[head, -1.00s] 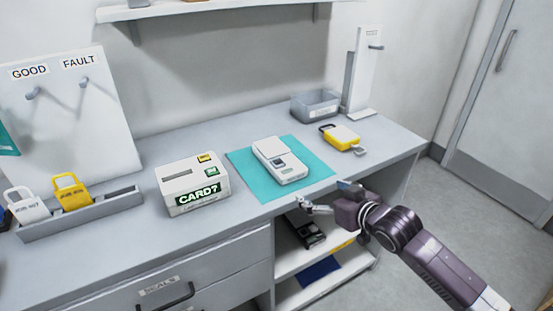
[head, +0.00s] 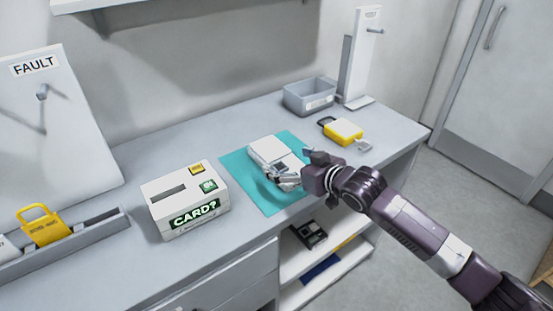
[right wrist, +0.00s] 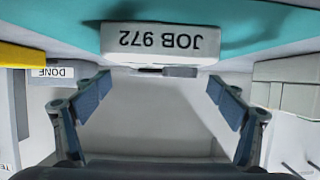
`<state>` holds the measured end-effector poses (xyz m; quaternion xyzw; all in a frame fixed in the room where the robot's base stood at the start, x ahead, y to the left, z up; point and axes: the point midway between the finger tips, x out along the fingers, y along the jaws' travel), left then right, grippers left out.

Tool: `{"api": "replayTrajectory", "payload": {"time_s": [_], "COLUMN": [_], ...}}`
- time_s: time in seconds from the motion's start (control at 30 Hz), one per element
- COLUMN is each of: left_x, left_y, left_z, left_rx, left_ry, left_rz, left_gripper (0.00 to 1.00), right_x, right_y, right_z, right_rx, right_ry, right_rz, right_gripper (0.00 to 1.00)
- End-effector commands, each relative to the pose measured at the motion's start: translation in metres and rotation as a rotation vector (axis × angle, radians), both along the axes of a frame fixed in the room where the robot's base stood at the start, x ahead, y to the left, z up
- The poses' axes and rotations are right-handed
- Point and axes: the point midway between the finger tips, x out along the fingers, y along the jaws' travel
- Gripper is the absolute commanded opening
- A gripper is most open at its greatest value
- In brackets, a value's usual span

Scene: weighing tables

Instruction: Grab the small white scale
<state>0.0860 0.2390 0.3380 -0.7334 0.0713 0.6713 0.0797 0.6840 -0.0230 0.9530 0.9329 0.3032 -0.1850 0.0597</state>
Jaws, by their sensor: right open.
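The small white scale (head: 266,148) lies flat on the teal mat (head: 238,176) in the head view. In the right wrist view, which is upside down, the white front of the scale (right wrist: 160,42) carries a "JOB 972" label. There the two fingers of my right gripper (right wrist: 160,92) are wide apart, with nothing held between them. I cannot tell whether they touch the scale. My left gripper is not in view.
A white "CARD?" box (head: 184,200) stands left of the mat. A yellow-and-white tagged item (head: 343,131) lies to the right, with a grey bin (head: 311,97) and a tall stand (head: 360,60) behind. A "FAULT" board (head: 60,110) leans at left. Open shelves are below the tabletop.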

Motion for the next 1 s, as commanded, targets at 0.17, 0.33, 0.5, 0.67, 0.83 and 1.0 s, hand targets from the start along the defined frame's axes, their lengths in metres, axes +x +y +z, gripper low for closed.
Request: {"api": "replayTrajectory", "payload": {"time_s": [0.17, 0.33, 0.5, 0.67, 0.83, 1.0], "left_x": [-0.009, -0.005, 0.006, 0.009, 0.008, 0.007], "left_y": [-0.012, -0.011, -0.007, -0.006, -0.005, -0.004], "left_z": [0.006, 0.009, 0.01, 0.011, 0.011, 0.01], "left_rx": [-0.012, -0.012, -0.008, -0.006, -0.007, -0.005], "left_ry": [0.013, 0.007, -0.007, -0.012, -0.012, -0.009], "left_rz": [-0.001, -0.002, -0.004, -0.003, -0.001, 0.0], "left_gripper": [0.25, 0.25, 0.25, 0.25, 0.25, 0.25], "right_x": [0.017, 0.034, 0.041, 0.041, 0.041, 0.041], "right_y": [0.011, 0.022, 0.027, 0.027, 0.027, 0.027], "right_z": [0.0, -0.008, -0.012, -0.013, -0.013, -0.012], "right_rx": [-0.001, 0.001, 0.0, -0.001, -0.001, -0.001], "right_ry": [-0.001, 0.001, 0.0, -0.001, -0.001, -0.001], "right_rz": [0.0, 0.0, 0.0, 0.0, 0.0, 0.0], "right_gripper": [0.88, 0.88, 0.88, 0.88, 0.77, 0.59]}}
